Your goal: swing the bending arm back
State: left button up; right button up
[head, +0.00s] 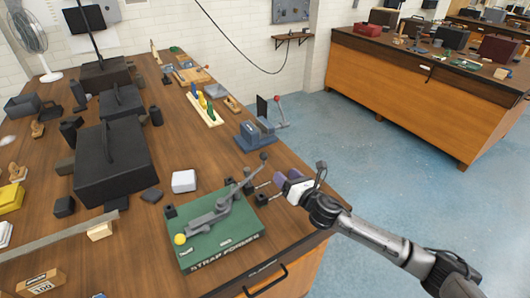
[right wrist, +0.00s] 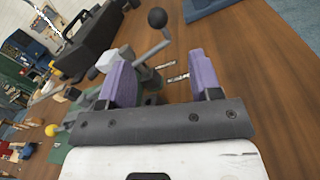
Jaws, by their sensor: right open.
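The strap former (head: 222,245) has a green base marked STRAP FORMER and sits at the front of the wooden bench. Its grey bending arm (head: 218,212) lies across the base, with a black-tipped handle (head: 263,157) rising at its right end. A yellow ball (head: 180,239) shows at the base's left. My right gripper (head: 281,181) is open and empty, just right of the handle and apart from it. In the right wrist view, the handle's black ball (right wrist: 157,18) and grey rod stand beyond the gap between the purple fingers (right wrist: 162,80). My left gripper is not in view.
A blue-grey vise (head: 257,136) stands behind the former, near the bench edge. A white block (head: 184,181) and a large dark case (head: 114,160) are to the left. Blue floor lies open at right.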

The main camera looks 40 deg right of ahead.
jog(key=w+n+b, duration=0.1)
jog(key=w, duration=1.3)
jog(key=shift+d+n, duration=0.3)
jog(key=shift+n, duration=0.1)
grip_shut()
